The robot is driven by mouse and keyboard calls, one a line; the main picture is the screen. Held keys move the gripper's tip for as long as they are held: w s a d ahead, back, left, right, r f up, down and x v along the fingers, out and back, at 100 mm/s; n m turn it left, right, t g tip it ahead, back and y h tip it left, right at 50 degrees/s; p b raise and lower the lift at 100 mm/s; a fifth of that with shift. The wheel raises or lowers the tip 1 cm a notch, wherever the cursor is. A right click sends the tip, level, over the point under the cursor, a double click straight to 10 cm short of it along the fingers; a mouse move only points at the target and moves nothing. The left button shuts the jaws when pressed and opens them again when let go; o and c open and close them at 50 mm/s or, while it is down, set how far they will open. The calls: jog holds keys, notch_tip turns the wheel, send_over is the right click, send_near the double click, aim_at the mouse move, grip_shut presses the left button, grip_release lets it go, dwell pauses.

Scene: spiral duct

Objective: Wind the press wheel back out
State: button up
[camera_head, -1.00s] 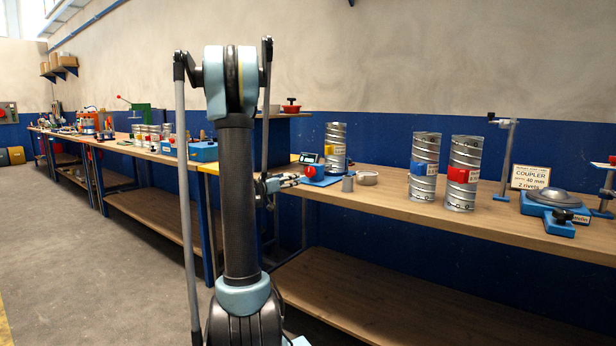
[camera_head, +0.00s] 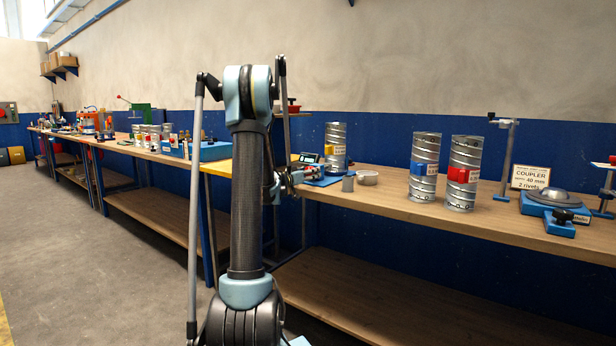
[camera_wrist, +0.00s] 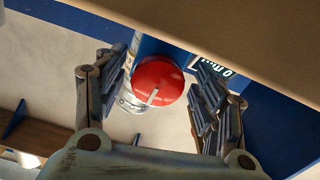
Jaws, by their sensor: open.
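The press wheel, a round red knob with a pale mark on its face, is in the middle of the wrist view (camera_wrist: 158,82). My gripper (camera_wrist: 155,92) is open, with one finger on each side of the wheel; I cannot tell if either touches it. In the head view my gripper (camera_head: 292,180) is at the small blue press (camera_head: 325,181) on the bench, and the wheel is largely hidden there. A silver spiral duct with a yellow clip (camera_head: 335,150) stands behind the press. In the wrist view a silver duct (camera_wrist: 130,100) shows behind the wheel.
A small dark display (camera_head: 309,158) stands by the press. A grey cup (camera_head: 348,184) and a shallow metal ring (camera_head: 367,178) are just right of it. Two ducts with blue (camera_head: 424,168) and red (camera_head: 463,174) clips stand farther right. Bare bench lies between.

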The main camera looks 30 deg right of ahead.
jog(key=shift+d, duration=0.25)
jog(key=c, duration=1.1)
jog(key=shift+w+n, duration=0.1)
jog(key=shift+n, duration=0.5)
jog(key=o, duration=1.1)
jog(key=shift+a, duration=0.1)
